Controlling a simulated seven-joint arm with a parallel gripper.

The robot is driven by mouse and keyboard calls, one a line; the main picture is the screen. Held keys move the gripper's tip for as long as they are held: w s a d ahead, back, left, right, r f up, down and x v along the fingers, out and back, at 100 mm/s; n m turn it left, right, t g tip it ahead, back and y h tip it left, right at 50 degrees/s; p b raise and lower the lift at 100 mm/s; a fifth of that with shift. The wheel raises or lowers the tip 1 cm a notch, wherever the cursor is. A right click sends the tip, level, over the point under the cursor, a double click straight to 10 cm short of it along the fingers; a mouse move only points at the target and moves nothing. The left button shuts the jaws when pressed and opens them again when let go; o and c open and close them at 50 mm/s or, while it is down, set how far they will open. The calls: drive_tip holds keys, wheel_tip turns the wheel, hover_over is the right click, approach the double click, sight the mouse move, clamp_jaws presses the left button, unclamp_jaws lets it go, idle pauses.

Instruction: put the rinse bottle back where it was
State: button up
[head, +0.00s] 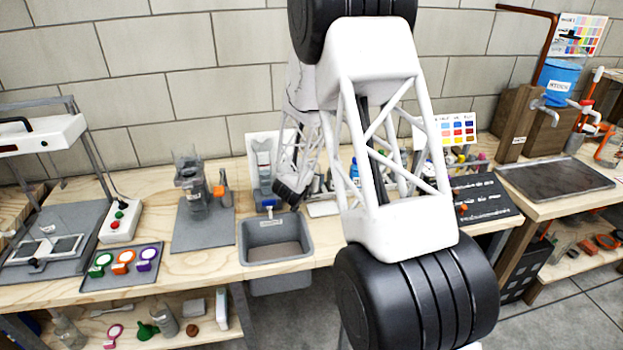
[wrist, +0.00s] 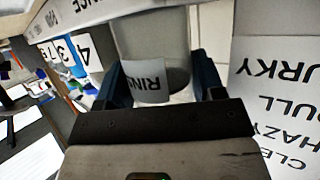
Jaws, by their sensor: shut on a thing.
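The rinse bottle (wrist: 148,84) shows in the wrist view as a pale grey body with a white label whose readable letters are "RIN". My gripper (wrist: 162,88) is shut on it, with one dark blue finger on each side. In the head view my gripper (head: 284,192) is at the back of the bench, behind the grey bin and close to a pale upright panel. My own arm covers much of that area, and the bottle cannot be told apart for sure there. Whether its base touches anything is hidden.
A grey bin (head: 275,243) stands at the bench front. A grey mat (head: 190,238) with glassware lies to its left. In the wrist view, a card with cloudiness words (wrist: 275,110) stands close on the right, and number cards (wrist: 80,50) are at left.

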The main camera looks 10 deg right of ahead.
drive_tip(key=o, duration=0.9)
drive_tip(key=shift+f, duration=0.1)
drive_tip(key=shift+r, duration=0.2)
drive_tip(key=shift+v, duration=6)
